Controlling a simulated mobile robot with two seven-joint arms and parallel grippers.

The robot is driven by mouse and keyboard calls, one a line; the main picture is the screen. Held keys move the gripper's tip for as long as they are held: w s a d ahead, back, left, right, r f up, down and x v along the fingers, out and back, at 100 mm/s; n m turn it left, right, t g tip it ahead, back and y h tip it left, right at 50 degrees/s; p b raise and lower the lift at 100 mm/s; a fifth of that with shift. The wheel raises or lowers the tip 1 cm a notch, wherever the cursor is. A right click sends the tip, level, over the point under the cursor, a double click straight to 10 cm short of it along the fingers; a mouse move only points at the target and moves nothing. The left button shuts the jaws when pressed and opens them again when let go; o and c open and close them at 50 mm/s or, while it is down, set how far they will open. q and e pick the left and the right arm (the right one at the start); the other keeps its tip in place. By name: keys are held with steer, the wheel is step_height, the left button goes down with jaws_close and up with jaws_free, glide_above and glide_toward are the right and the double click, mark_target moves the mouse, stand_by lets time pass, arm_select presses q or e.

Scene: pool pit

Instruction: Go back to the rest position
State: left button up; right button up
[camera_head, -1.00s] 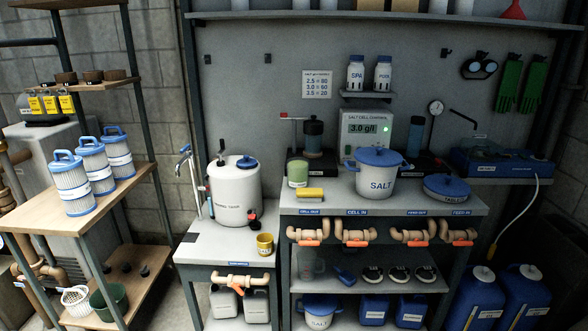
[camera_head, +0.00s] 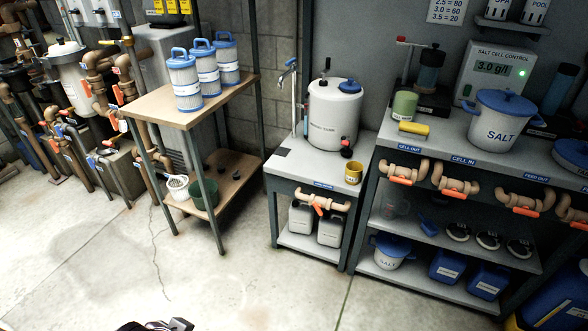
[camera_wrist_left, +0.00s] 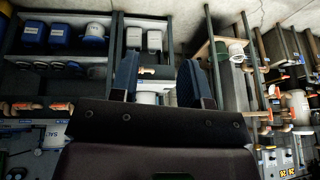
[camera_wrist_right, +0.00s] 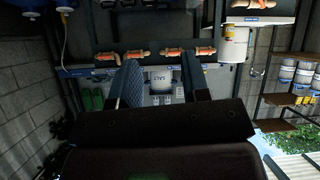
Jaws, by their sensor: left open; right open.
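My left gripper (camera_wrist_left: 160,82) shows in the left wrist view with its two dark fingers apart and nothing between them. My right gripper (camera_wrist_right: 163,80) shows in the right wrist view, also with its fingers apart and empty. Benches and shelves stand beyond both pairs of fingertips, and neither gripper touches anything that I can see. In the head view only a small dark part shows at the bottom edge, left of centre. I cannot tell which part of me it is.
A salt bench (camera_head: 470,160), a side table with a white tank (camera_head: 333,115), and a wooden shelf (camera_head: 190,100) with blue-capped filters (camera_head: 205,72) stand ahead. Pipes (camera_head: 95,80) line the far left. The concrete floor (camera_head: 200,270) in front is clear.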

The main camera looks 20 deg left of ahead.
arm_select(q)
steer(key=w+d+f+m+t+h+b, duration=0.1)
steer(key=w+f+t+b, duration=0.2)
steer(key=f+b, duration=0.65)
steer(key=w+d+f+m+t+h+b, duration=0.1)
steer(key=w+f+m+t+b, duration=0.15)
steer(key=f+b, duration=0.75)
arm_select(e)
step_height(320, 180, down, 12)
steer(key=a+n+g+p, duration=0.1)
steer(key=a+n, duration=0.1)
arm_select(q)
step_height(320, 180, up, 10)
steer(key=a+n+y+p, duration=0.1)
steer(key=n+p, duration=0.2)
steer(key=p, duration=1.6)
steer(key=shift+s+a+r+t, duration=0.2)
steer(key=shift+a+r+t, duration=0.05)
steer(key=shift+t, duration=0.1)
arm_select(e)
step_height(320, 180, up, 11)
steer(key=d+m, duration=0.1)
steer(key=m, duration=0.1)
steer(key=shift+s+d, duration=0.2)
steer(key=shift+d, duration=0.15)
steer(key=shift+r, duration=0.1)
stand_by(1.5)
